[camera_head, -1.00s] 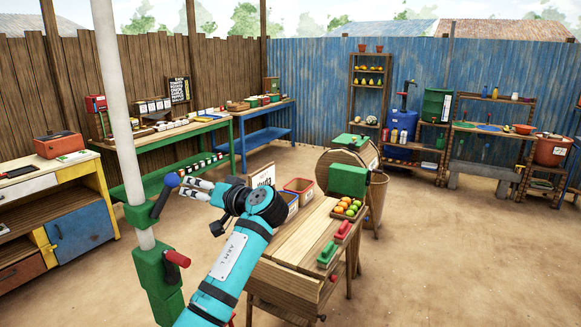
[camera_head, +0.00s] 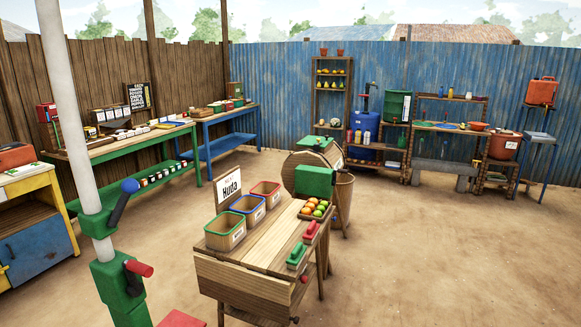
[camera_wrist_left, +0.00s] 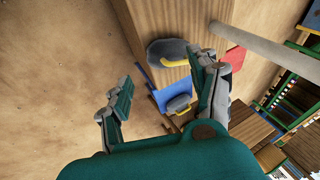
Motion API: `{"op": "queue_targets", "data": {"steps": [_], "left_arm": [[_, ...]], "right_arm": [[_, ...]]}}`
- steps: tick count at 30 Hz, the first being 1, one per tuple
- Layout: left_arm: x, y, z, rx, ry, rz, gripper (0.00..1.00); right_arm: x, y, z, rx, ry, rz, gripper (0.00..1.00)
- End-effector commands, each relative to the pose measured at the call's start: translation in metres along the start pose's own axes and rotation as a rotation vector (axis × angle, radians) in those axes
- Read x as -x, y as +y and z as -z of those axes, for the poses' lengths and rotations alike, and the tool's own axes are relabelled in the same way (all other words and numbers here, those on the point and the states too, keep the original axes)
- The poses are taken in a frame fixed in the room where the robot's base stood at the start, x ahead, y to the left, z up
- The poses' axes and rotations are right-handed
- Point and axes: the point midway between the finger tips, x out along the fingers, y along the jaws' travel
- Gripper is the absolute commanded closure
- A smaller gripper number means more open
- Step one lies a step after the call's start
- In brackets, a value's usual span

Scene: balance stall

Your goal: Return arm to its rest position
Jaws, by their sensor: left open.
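My left gripper (camera_wrist_left: 165,82) shows in the left wrist view, with its two fingers spread apart and nothing between them. Sandy ground, a wooden surface (camera_wrist_left: 158,20) and a dark grey piece with a yellow handle (camera_wrist_left: 168,52) lie beyond the fingers. I cannot tell how far away they are. My left arm is out of the head view. My right gripper is in neither view.
A green workbench (camera_head: 135,152) lines the left fence. Sandy ground on the right is open.

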Motion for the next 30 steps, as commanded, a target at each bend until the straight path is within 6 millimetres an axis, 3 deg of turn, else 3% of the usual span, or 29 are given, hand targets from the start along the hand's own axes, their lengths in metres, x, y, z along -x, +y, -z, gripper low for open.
{"op": "queue_targets", "data": {"steps": [1,5,9,12,15,18,21,30], "left_arm": [[-0.01,0.022,-0.04,0.003,-0.029,-0.045,0.38],[-0.022,0.071,-0.127,0.025,-0.078,-0.149,0.38],[-0.02,0.118,-0.224,0.067,-0.133,-0.24,0.38],[-0.011,0.144,-0.286,0.103,-0.168,-0.286,0.38],[0.0,0.162,-0.335,0.135,-0.194,-0.315,0.38],[0.009,0.172,-0.367,0.159,-0.212,-0.329,0.38],[0.015,0.177,-0.383,0.172,-0.22,-0.335,0.38],[0.016,0.178,-0.385,0.173,-0.221,-0.336,0.38]], "right_arm": [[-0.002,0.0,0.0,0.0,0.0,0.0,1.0],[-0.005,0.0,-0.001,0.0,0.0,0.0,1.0],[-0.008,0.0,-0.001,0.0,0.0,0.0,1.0],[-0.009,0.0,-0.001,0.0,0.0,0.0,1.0],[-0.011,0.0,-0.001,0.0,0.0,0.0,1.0],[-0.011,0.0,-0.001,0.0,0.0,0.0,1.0],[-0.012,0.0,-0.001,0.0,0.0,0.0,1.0],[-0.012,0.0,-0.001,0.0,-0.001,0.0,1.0]]}}
